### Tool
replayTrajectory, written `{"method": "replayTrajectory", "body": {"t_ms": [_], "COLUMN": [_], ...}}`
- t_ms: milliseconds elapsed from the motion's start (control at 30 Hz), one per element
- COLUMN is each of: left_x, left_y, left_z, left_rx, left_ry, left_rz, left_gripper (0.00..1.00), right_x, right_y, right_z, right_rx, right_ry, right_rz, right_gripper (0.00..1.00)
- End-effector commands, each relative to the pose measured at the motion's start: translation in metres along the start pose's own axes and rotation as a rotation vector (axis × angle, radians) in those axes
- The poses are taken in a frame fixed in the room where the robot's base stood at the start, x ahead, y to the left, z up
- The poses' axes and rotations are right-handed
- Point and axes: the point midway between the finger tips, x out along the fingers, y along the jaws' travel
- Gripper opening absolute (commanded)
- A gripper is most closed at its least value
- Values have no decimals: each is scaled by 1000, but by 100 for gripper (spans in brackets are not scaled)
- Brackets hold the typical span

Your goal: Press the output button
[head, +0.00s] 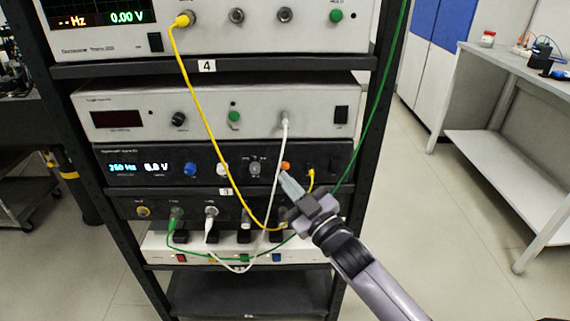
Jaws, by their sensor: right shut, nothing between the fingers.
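The black generator unit (128,168) sits in the rack with a lit blue-white display. Its front carries a blue knob (190,169), a white knob (222,169), a dial (254,169) and an orange button or knob (285,166). No label for the output button is readable. My right gripper (287,180) reaches in from the lower right, fingers shut and empty. Its tips are just below the orange part; I cannot tell whether they touch the panel. My left gripper is out of view.
A yellow cable (205,115), a white cable (277,170) and a green cable (382,90) hang across the rack front, close to my right gripper. Another instrument (200,100) sits above and a darker unit (120,207) below. A workbench (520,70) stands at right beyond open floor.

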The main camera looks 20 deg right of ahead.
Motion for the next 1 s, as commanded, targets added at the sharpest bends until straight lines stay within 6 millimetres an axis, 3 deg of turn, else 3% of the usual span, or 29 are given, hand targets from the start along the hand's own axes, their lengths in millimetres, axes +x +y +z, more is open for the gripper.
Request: {"method": "replayTrajectory", "body": {"t_ms": [433,867,1000], "left_x": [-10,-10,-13], "left_y": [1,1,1], "left_z": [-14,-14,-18], "left_rx": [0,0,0], "left_ry": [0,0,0], "left_rz": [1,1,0], "left_gripper": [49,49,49], "right_x": [-29,-30,-47], "right_y": [-15,-15,-22], "right_z": [-16,-15,0], "right_rx": [-1,1,42], "right_ry": [-1,-4,-79], "right_rz": [1,0,-8], "right_gripper": [0,0,0]}}
